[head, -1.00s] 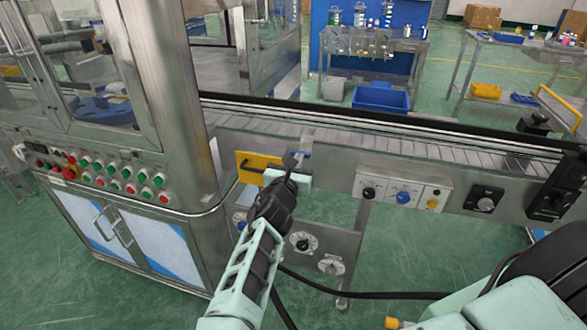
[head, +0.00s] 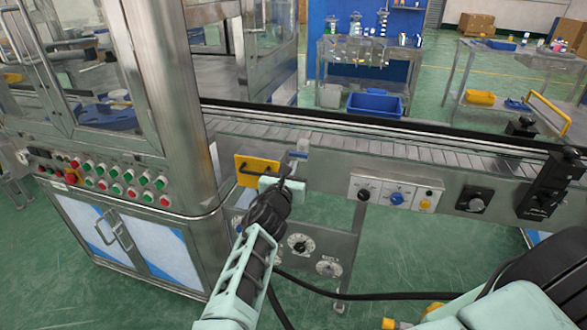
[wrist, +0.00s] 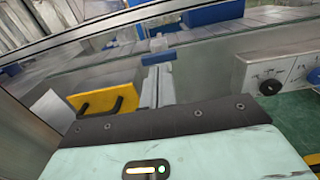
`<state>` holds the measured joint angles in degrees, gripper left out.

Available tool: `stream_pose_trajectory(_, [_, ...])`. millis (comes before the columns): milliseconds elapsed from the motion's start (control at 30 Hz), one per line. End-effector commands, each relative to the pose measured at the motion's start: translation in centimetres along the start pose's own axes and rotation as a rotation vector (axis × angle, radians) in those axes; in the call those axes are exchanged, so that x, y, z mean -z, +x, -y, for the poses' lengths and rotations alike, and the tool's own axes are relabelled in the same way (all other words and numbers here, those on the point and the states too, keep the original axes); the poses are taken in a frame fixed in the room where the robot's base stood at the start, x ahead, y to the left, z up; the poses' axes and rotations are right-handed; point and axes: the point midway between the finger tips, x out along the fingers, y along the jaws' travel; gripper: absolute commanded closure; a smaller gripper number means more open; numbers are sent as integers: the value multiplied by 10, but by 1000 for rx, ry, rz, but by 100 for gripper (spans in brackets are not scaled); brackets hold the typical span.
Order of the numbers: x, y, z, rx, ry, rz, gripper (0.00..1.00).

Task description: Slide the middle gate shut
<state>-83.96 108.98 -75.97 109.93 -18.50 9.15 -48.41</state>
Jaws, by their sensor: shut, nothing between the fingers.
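A yellow plate with a black bar handle (head: 258,169) is on the near side of the conveyor, just right of the machine's corner post. It also shows in the wrist view (wrist: 103,101), on the left. I take it for the gate, but cannot tell whether it is the middle one. My gripper (head: 291,166) is shut and empty, just right of the plate. Its narrow fingers point at the conveyor side in the wrist view (wrist: 157,84). They look apart from the handle. A small blue-topped part (head: 300,147) sits just beyond the fingertips. My gripper's body hides the plate's lower right.
The conveyor (head: 400,151) runs across behind my gripper. Control boxes with knobs (head: 396,194) are on its side to the right. Dials (head: 300,243) lie below my gripper. The machine cabinet with buttons (head: 120,185) stands at left.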

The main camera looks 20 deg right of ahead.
Motion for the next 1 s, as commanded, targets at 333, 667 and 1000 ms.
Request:
stream_pose_trajectory(333, [3, -44, -1, -2, 2, -2, 100])
stream_pose_trajectory(667, [2, -92, -1, -2, 1, -2, 100])
stream_pose_trajectory(1000, [10, -95, 16, 54, 31, -46, 100])
